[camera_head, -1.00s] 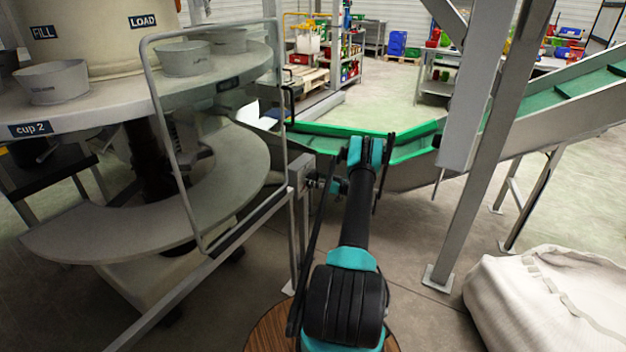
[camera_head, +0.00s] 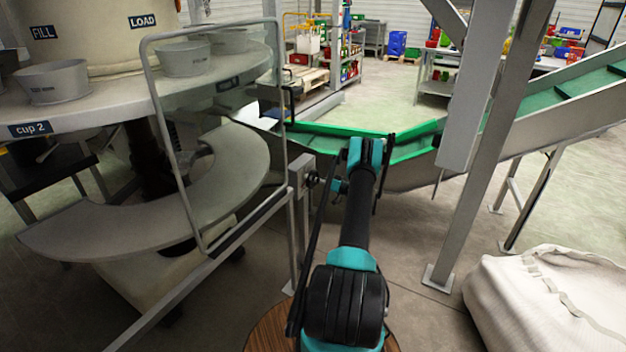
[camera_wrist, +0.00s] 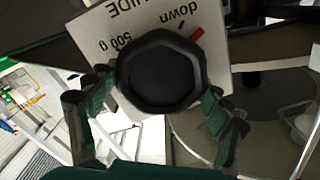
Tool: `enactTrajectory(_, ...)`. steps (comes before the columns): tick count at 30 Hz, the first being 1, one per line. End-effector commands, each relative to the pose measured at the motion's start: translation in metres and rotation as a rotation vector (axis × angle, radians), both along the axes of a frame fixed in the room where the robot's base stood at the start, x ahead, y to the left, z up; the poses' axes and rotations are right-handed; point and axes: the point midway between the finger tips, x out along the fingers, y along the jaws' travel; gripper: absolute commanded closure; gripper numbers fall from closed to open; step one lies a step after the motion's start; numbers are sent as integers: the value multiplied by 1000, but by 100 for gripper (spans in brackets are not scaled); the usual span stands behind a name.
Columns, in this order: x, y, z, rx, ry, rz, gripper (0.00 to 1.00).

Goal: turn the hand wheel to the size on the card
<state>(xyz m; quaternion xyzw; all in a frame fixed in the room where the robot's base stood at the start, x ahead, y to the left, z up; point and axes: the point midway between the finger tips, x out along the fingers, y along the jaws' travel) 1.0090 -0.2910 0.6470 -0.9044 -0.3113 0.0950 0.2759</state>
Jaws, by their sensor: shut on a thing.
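The hand wheel (camera_wrist: 162,72) is a black, many-sided knob in the middle of the wrist view. It also shows small and dark on the grey post in the head view (camera_head: 313,178). My gripper (camera_wrist: 160,98) is shut on it, with one green-padded finger at each side. A pale plate (camera_wrist: 128,22) behind the wheel reads "GUIDE", "down" and "500 g" upside down. A red mark (camera_wrist: 197,34) is near "down". The wheel hides part of the plate. I cannot make out a size card in either view.
A grey tubular guard frame (camera_head: 160,110) and the round cup table (camera_head: 105,103) stand left of my arm. A green conveyor (camera_head: 410,150) runs behind, with a steel post (camera_head: 470,180) to the right. A white sack (camera_head: 550,300) lies at the lower right.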

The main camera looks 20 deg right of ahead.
Motion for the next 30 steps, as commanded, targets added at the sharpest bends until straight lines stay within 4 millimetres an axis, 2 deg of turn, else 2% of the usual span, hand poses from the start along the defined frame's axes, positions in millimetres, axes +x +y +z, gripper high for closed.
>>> enactTrajectory(30, 2, -4, -6, 734, 571, -3, 51)
